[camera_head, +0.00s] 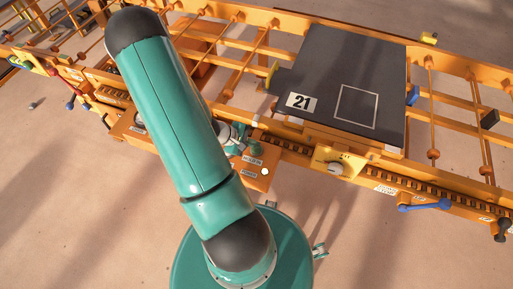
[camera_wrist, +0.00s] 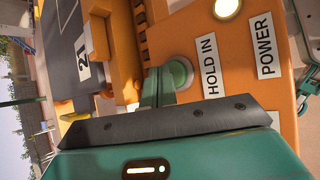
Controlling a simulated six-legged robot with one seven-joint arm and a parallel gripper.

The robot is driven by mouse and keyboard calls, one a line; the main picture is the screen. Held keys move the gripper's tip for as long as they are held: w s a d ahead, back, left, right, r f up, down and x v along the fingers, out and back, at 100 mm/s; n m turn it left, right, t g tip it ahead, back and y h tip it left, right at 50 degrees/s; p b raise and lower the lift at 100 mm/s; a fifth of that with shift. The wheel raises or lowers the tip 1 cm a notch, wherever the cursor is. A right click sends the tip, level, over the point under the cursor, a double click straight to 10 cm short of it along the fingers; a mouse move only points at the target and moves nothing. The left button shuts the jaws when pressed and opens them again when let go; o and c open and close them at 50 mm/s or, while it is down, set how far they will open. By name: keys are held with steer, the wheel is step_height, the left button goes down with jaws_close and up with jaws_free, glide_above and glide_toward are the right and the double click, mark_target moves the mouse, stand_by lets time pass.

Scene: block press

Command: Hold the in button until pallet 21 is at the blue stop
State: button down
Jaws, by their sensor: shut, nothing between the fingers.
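Pallet 21 (camera_head: 318,65) is a dark flat board with a white "21" label and a white square outline, lying on the orange roller frame. The blue stop (camera_head: 412,95) is at its right edge; I cannot tell whether they touch. My gripper (camera_head: 250,146) is shut and empty, over the orange control box (camera_head: 261,176). In the wrist view, my fingertips (camera_wrist: 160,84) are at the round green button (camera_wrist: 181,72) beside the "HOLD IN" label (camera_wrist: 209,66). They look in contact with it, but how far it is pressed is unclear. Part of pallet 21 (camera_wrist: 66,38) also shows there.
A yellow stop (camera_head: 271,75) is at the pallet's left edge. A yellow plate with a pale knob (camera_head: 336,167) and a blue-handled lever (camera_head: 425,206) are on the front rail. A lit lamp (camera_wrist: 228,8) sits near the "POWER" label (camera_wrist: 265,45).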

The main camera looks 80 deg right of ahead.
mark_target(253, 149)
steer(key=shift+r, duration=2.85)
